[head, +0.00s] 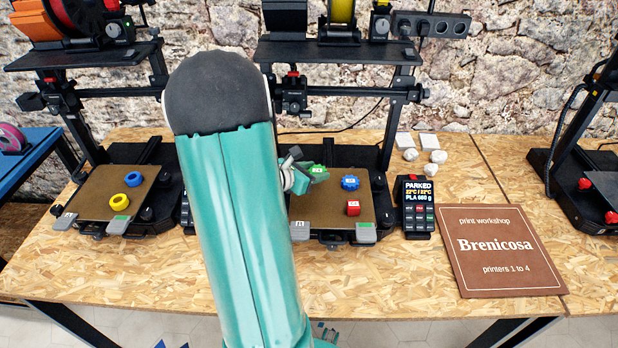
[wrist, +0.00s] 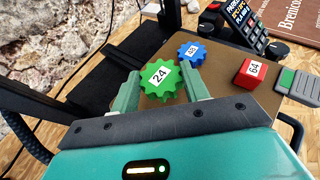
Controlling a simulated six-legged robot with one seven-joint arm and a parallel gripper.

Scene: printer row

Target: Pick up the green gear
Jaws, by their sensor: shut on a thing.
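The green gear (wrist: 161,78) carries a white label reading 24 and sits between the two fingers of my gripper (wrist: 160,92) in the wrist view. The fingers are shut on its sides. In the head view the gear (head: 318,171) shows at the far part of the middle printer's brown bed (head: 330,208), with my gripper (head: 300,170) at its left. My teal arm hides part of the bed. I cannot tell whether the gear touches the bed.
A blue gear (head: 350,183) and a red block (head: 353,208) stand on the same bed, close to the right. The printer frame rises behind. A control screen (head: 417,205) and a brown sign (head: 500,250) lie to the right. Another bed with rings (head: 120,202) is at the left.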

